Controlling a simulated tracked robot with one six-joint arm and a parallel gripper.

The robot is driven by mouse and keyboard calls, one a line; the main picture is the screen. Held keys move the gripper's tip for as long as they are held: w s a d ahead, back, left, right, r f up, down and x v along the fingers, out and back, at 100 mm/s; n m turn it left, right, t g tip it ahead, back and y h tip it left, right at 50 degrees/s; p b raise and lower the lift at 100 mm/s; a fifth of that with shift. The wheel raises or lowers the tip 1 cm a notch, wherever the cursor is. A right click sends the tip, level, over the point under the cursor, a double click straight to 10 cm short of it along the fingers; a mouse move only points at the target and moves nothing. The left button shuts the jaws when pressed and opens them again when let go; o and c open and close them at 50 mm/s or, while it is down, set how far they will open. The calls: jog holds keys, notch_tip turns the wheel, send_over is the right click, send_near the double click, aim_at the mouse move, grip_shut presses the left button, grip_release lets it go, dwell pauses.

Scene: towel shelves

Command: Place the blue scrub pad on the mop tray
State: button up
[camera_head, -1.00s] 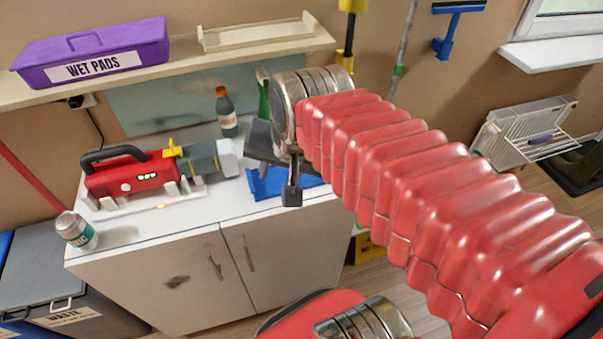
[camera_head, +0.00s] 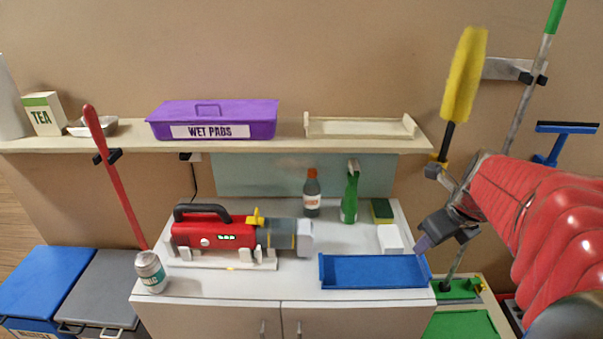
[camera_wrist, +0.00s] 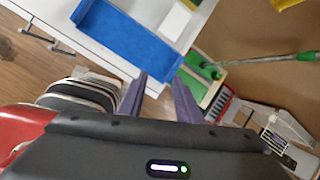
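I cannot make out a separate blue scrub pad in either current view. A blue open tray (camera_head: 372,272) lies at the front right of the white cabinet top; it also shows in the wrist view (camera_wrist: 125,38). A pale-framed floor tray with green parts (camera_head: 462,324), perhaps the mop tray, is at the lower right; a green mop head (camera_head: 456,289) with a long pole stands there. The mop shows in the wrist view (camera_wrist: 204,66). My gripper (camera_head: 426,243) is above the cabinet's right edge. In the wrist view my gripper (camera_wrist: 164,82) has its fingers apart, with nothing seen between them.
A shelf above holds a purple WET PADS box (camera_head: 213,120) and a cream tray (camera_head: 358,127).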

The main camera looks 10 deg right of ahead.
jog(key=d+m, duration=0.1)
jog(key=d+f+m, duration=0.1)
jog(key=d+m, duration=0.3)
jog(key=shift+s+f, duration=0.2)
jog(key=shift+s, duration=0.15)
send_over(426, 265)
jog(key=s, duration=0.2)
jog(key=shift+s+a+f, duration=0.1)
jog(key=shift+f, duration=1.9)
jog(key=shift+s+a+f, duration=0.1)
jog(key=shift+f, duration=1.9)
jog(key=shift+x, duration=2.6)
jog(key=shift+f, duration=0.25)
jog(key=shift+c, duration=0.3)
grip_shut()
